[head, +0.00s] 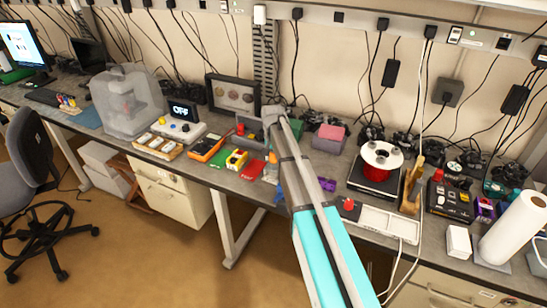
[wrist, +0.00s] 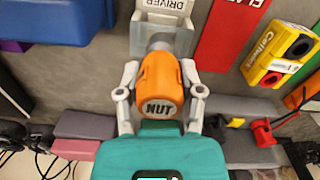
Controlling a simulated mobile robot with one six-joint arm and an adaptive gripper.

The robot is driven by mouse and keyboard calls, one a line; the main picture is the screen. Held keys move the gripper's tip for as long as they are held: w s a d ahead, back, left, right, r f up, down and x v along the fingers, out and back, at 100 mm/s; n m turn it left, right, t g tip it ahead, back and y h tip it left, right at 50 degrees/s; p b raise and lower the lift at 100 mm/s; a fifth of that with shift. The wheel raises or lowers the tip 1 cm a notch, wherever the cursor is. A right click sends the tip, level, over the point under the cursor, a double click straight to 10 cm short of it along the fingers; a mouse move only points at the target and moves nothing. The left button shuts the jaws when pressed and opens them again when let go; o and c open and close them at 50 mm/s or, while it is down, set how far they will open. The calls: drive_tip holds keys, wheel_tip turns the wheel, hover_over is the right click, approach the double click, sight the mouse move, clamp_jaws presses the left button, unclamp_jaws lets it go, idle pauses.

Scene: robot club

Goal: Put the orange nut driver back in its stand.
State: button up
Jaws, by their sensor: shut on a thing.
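The nut driver (wrist: 162,75) has an orange handle marked NUT on its end and fills the middle of the wrist view. My gripper (wrist: 160,68) is shut on the handle, one finger on each side. The pale stand (wrist: 168,20), with a label reading DRIVER, is just beyond the handle at the top of the wrist view. A grey part (wrist: 160,44) lies between handle and stand. I cannot tell whether the driver's shaft is inside the stand. In the head view my arm hides most of the gripper; a bit of orange (head: 275,160) shows beside it.
A blue bin (wrist: 60,20) is on the other side. In the head view, a red spool (head: 380,158) stands right of my arm on the crowded bench.

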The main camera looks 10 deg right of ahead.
sight(274, 164)
drive_tip(key=shift+f+b, duration=1.6)
drive_tip(key=shift+b, duration=0.05)
idle(2.3)
drive_tip(key=shift+s+f, duration=0.1)
drive_tip(key=shift+f, duration=0.1)
clamp_jaws()
idle(1.2)
drive_tip(key=o, duration=1)
unclamp_jaws()
drive_tip(key=shift+f, duration=0.1)
drive_tip(key=shift+c, duration=0.2)
drive_tip(key=shift+r, duration=0.2)
drive_tip(key=shift+r+p, duration=2.55)
drive_tip(key=shift+r, duration=0.1)
